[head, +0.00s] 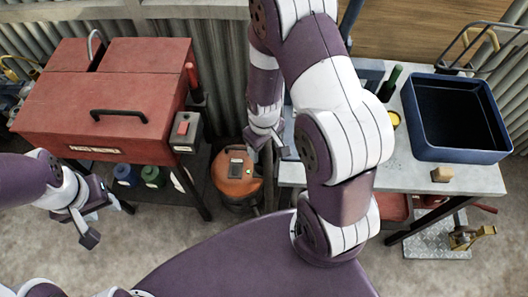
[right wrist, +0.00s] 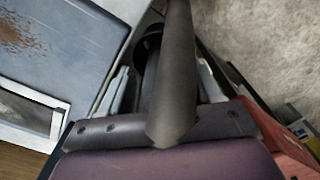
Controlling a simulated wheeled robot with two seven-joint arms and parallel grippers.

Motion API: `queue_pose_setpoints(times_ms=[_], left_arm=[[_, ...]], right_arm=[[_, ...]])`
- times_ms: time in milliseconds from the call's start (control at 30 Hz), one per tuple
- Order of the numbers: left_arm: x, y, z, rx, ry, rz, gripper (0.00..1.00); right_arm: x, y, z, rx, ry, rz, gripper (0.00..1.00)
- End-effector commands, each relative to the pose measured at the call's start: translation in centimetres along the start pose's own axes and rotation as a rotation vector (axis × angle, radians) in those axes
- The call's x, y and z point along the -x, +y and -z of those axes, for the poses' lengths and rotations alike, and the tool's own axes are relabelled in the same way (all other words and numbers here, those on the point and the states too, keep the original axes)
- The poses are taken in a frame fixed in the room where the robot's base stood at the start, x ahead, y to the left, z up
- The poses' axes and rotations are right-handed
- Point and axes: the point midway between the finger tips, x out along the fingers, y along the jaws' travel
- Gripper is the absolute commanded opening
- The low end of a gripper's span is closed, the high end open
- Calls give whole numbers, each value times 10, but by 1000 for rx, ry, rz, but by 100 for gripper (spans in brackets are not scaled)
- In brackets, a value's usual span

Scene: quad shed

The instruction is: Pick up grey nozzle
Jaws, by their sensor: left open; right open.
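A dark grey tube (right wrist: 178,70) runs down the middle of the right wrist view, between the pale fingers of my right gripper (right wrist: 163,88). It looks like the grey nozzle, but its ends are out of view or hidden. In the head view my right gripper (head: 267,150) points down at the left edge of the grey table, beside the orange canister. It is open, and I cannot tell whether a finger touches the tube. My left gripper (head: 100,218) is open and empty, in front of the red cabinet.
The orange canister (head: 237,188) stands on the floor between the red cabinet (head: 95,98) and the grey table (head: 400,178). My right arm covers the table's left part.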

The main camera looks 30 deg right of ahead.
Motion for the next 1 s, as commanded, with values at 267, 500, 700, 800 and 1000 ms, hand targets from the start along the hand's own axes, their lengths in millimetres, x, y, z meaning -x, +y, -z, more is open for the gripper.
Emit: queue_pose_setpoints(times_ms=[267,500,700,800,1000], left_arm=[[0,0,0,0,0,0,43],[0,0,0,0,0,0,43],[2,0,0,0,0,0,43],[3,0,0,0,0,0,43],[4,0,0,0,0,0,43]], right_arm=[[1,0,0,0,0,0,11],[1,0,0,0,0,0,3],[27,0,1,0,6,-2,3],[54,0,1,0,7,-2,3],[93,1,4,-21,4,-1,3]])
